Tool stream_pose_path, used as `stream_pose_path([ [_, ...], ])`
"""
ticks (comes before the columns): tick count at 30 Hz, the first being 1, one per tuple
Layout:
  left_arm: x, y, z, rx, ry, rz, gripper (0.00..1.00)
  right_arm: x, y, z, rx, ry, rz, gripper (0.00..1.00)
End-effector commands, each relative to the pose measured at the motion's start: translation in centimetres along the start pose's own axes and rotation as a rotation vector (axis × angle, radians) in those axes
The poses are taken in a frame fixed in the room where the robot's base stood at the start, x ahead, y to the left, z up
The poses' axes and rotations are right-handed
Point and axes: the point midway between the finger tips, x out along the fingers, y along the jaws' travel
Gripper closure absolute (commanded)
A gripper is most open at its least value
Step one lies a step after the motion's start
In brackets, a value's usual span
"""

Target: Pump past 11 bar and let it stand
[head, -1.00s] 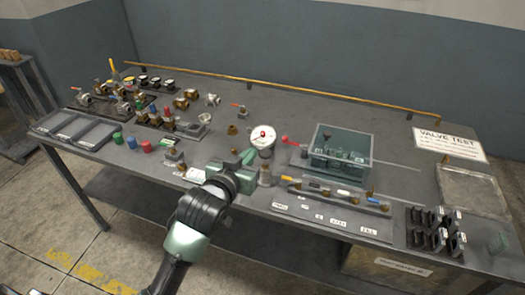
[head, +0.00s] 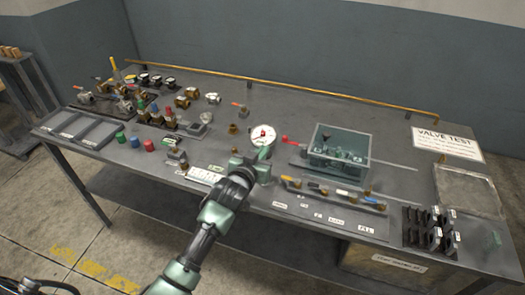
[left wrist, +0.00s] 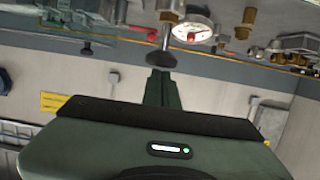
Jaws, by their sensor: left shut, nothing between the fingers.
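The round white pressure gauge (head: 264,135) with a red mark stands near the middle of the bench. Its reading is too small to make out; it also shows in the left wrist view (left wrist: 194,33). My left gripper (head: 257,160) is shut and empty, just in front of and below the gauge. In the left wrist view the closed fingertips (left wrist: 158,78) lie close to a dark knob (left wrist: 161,57) on a metal stem; I cannot tell if they touch. A red-handled lever (head: 292,139) is right of the gauge, beside the clear greenish tank (head: 340,151). My right gripper is out of view.
Several valves and fittings (head: 185,98) fill the bench's left side, with shallow trays (head: 80,130) at the left edge. A rack of pens or tools (head: 330,195) lies front right, black clips (head: 430,228) farther right.

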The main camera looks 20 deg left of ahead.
Motion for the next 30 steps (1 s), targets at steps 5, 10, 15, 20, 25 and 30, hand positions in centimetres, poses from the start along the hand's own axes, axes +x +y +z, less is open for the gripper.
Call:
stream_pose_path([
  [5, 0.0, 0.0, 0.1, 0.000, 0.000, 0.000, 1.00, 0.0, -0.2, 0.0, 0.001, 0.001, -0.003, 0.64],
  [10, 0.1, 0.0, 0.6, -0.001, -0.001, 0.000, 1.00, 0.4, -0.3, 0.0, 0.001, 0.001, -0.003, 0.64],
  [15, 0.8, 0.0, 3.3, -0.002, -0.004, -0.001, 1.00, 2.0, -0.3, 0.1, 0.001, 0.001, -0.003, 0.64],
  [20, 0.9, 0.0, 3.8, -0.001, -0.004, -0.001, 1.00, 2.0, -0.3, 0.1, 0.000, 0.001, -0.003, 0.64],
  [25, 0.9, 0.0, 3.9, -0.001, -0.009, -0.001, 1.00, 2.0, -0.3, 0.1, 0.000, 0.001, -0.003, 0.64],
  [30, 0.9, -0.1, 3.3, -0.001, -0.010, -0.002, 1.00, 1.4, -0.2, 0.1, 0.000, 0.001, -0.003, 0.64],
])
